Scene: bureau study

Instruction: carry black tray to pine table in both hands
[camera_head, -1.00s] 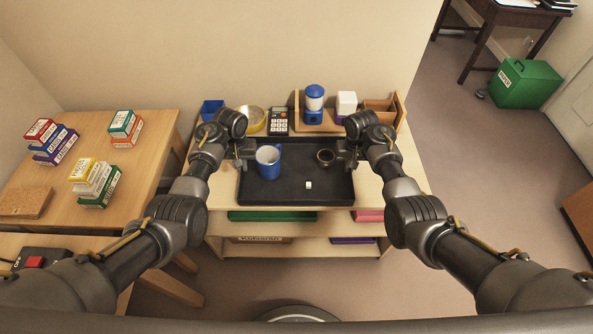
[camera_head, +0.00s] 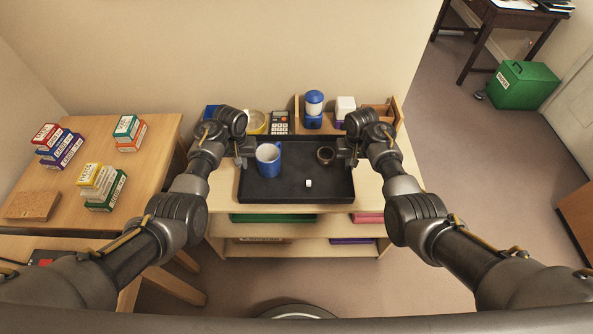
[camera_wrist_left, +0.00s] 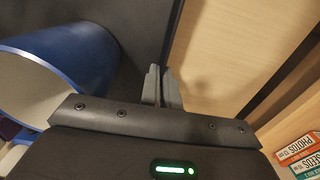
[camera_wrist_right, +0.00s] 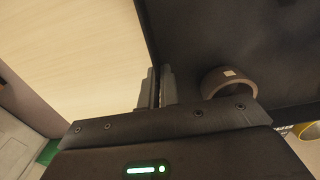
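The black tray (camera_head: 292,188) is over the top of the light wooden shelf unit. The tray looks level. A light wooden table (camera_head: 100,160), possibly the pine one, stands at the left.
Stacked small boxes (camera_head: 103,187) and a brown block (camera_head: 32,205) take up parts of the left table. Behind the tray are a calculator (camera_head: 279,122), a blue jar (camera_head: 313,110) and a wooden organiser (camera_head: 380,112). Open floor (camera_head: 480,170) lies right; a green bin (camera_head: 523,85) stands beyond.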

